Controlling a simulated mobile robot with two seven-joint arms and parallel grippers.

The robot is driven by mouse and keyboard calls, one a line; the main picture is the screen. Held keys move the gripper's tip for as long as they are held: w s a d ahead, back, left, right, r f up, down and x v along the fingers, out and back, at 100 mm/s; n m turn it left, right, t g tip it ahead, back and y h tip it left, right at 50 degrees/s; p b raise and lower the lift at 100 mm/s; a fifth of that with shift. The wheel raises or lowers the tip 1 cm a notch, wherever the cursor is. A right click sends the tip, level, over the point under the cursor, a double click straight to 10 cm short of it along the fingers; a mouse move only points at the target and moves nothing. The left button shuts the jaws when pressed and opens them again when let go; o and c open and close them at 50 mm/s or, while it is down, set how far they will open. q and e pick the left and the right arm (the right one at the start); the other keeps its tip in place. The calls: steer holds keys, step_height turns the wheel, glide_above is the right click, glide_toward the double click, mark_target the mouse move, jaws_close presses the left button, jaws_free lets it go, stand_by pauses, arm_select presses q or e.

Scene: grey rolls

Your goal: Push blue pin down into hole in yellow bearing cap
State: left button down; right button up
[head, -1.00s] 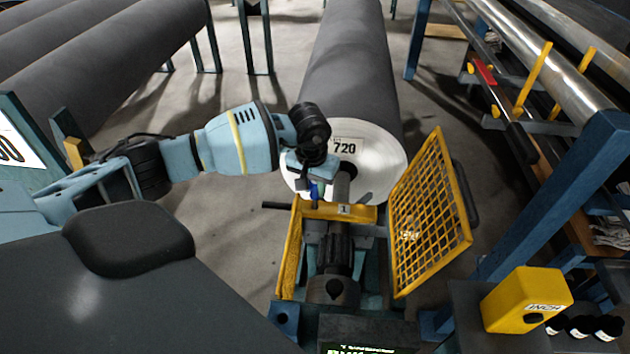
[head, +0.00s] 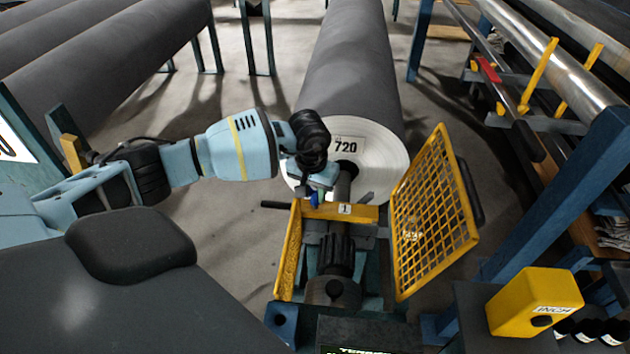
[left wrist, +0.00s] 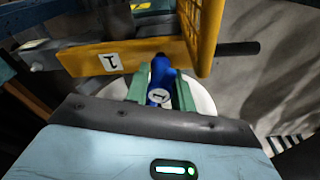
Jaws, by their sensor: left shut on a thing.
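The yellow bearing cap (head: 362,213) lies across the shaft in front of the grey roll and bears a "1" label. It also shows in the left wrist view (left wrist: 85,58). The blue pin (head: 314,200) stands at the left part of the cap. In the left wrist view the blue pin (left wrist: 161,77), with a "1" on its end, is between my left gripper's green fingers (left wrist: 156,88). My left gripper (head: 318,188) is shut on it just above the cap. The hole and the pin's lower end are hidden. My right gripper is not in view.
A yellow mesh guard (head: 435,215) stands open right of the cap. A dark bar (head: 276,205) sticks out left of the cap. The large grey roll (head: 355,70) is behind. A yellow box (head: 530,302) stands at the lower right.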

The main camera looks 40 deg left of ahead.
arm_select(q)
steer(key=shift+f+b, duration=0.55)
steer(key=shift+f, duration=0.3)
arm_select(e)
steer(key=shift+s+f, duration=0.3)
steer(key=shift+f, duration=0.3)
arm_select(q)
steer(key=c, duration=1.1)
jaws_free()
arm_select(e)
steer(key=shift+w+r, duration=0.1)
arm_select(q)
step_height(320, 180, up, 2)
steer(key=shift+r, duration=0.15)
steer(key=r, duration=0.4)
steer(key=shift+s+d, duration=0.1)
steer(key=shift+s, duration=0.25)
steer(key=shift+s+r, duration=0.15)
steer(key=shift+r, duration=0.6)
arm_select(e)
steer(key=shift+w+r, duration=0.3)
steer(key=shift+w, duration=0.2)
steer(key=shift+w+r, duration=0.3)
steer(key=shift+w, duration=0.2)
